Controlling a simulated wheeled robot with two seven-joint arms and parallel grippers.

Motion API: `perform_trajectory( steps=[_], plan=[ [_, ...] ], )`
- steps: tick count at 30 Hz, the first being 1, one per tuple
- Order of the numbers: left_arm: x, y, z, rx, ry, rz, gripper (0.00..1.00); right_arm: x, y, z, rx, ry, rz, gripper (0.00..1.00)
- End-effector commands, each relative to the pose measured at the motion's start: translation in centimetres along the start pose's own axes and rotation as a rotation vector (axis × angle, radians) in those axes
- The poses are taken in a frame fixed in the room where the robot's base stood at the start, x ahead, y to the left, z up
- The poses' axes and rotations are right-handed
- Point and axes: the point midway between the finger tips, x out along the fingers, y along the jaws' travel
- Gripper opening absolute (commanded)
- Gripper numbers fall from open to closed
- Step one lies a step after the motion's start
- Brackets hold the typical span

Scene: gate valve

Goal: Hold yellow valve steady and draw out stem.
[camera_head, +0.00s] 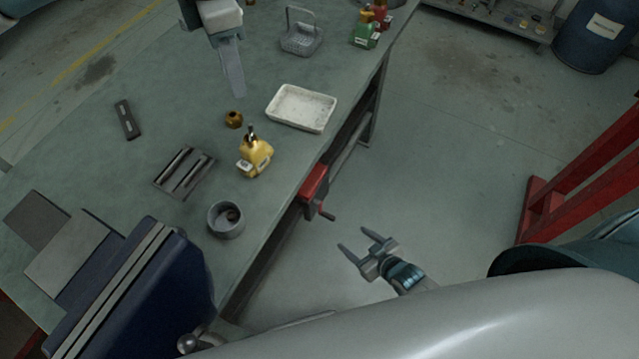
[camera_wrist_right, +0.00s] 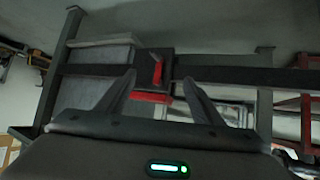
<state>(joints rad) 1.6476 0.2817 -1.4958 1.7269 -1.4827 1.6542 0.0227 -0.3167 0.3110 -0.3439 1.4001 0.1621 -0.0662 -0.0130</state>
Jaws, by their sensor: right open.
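The yellow valve (camera_head: 257,158) stands on the workbench near its right edge, with a dark stem (camera_head: 250,132) at its top. My left gripper (camera_head: 234,90) is above the bench at the top of the head view, seen edge-on and apart from the valve; its finger gap is hidden. My right gripper (camera_head: 354,246) is open and empty, out over the floor beyond the bench's right edge. Its two fingers also show spread in the right wrist view (camera_wrist_right: 163,88), with no valve in that view.
A brass nut (camera_head: 233,119) and white tray (camera_head: 301,109) lie near the valve. A slotted tray (camera_head: 184,171), grey cup (camera_head: 226,220), wire basket (camera_head: 301,40) and green valve (camera_head: 366,38) share the bench (camera_head: 90,165). A red vise (camera_head: 314,187) juts from its edge.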

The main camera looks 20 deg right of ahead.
Motion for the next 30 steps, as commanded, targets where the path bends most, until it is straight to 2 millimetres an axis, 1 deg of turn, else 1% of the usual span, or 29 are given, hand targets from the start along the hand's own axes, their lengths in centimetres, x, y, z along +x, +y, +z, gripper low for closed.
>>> perform_trajectory(
  steps=[1, 2, 3, 5, 6, 8, 9, 11, 12, 14, 15, 18, 21, 24, 27, 30],
  plan=[
    [0.0, 0.0, 0.0, 0.0, 0.0, 0.0, 0.31, -0.3, 0.2, -2.6, -0.012, 0.048, -0.013, 0.61],
    [0.0, 0.0, 0.0, 0.0, 0.0, 0.0, 0.31, -0.6, 0.1, -4.1, -0.017, 0.076, -0.022, 0.61],
    [0.0, 0.0, 0.0, 0.0, 0.0, 0.0, 0.31, -1.0, 0.0, -6.0, -0.024, 0.112, -0.035, 0.61],
    [0.0, 0.0, 0.0, 0.0, 0.0, 0.0, 0.31, -1.7, -0.2, -8.9, -0.033, 0.165, -0.056, 0.61],
    [0.0, 0.0, 0.0, 0.0, 0.0, 0.0, 0.31, -2.2, -0.5, -10.8, -0.039, 0.2, -0.071, 0.61],
    [0.0, 0.0, 0.0, 0.0, 0.0, 0.0, 0.31, -3.2, -1.0, -13.5, -0.046, 0.252, -0.096, 0.61],
    [0.0, 0.0, 0.0, 0.0, 0.0, 0.0, 0.31, -3.9, -1.4, -15.3, -0.052, 0.287, -0.113, 0.61],
    [0.0, 0.0, 0.0, 0.0, 0.0, 0.0, 0.31, -5.2, -2.1, -17.9, -0.058, 0.337, -0.14, 0.61],
    [0.0, 0.0, 0.0, 0.0, 0.0, 0.0, 0.31, -6.1, -2.5, -19.6, -0.062, 0.369, -0.159, 0.61],
    [0.0, 0.0, 0.0, 0.0, 0.0, 0.0, 0.31, -7.5, -3.3, -22.0, -0.067, 0.416, -0.189, 0.61],
    [0.0, 0.0, 0.0, 0.0, 0.0, 0.0, 0.31, -8.6, -3.9, -23.5, -0.069, 0.447, -0.209, 0.61],
    [0.0, 0.0, 0.0, 0.0, 0.0, 0.0, 0.31, -11.2, -5.3, -26.9, -0.073, 0.515, -0.258, 0.61],
    [0.0, 0.0, 0.0, 0.0, 0.0, 0.0, 0.31, -13.5, -6.5, -29.4, -0.075, 0.568, -0.301, 0.61],
    [0.0, 0.0, 0.0, 0.0, 0.0, 0.0, 0.31, -15.2, -7.3, -31.1, -0.075, 0.605, -0.333, 0.61],
    [0.0, 0.0, 0.0, 0.0, 0.0, 0.0, 0.31, -16.3, -7.8, -32.1, -0.074, 0.627, -0.352, 0.61],
    [0.0, 0.0, 0.0, 0.0, 0.0, 0.0, 0.31, -16.8, -8.1, -32.5, -0.074, 0.637, -0.361, 0.61]
  ],
)
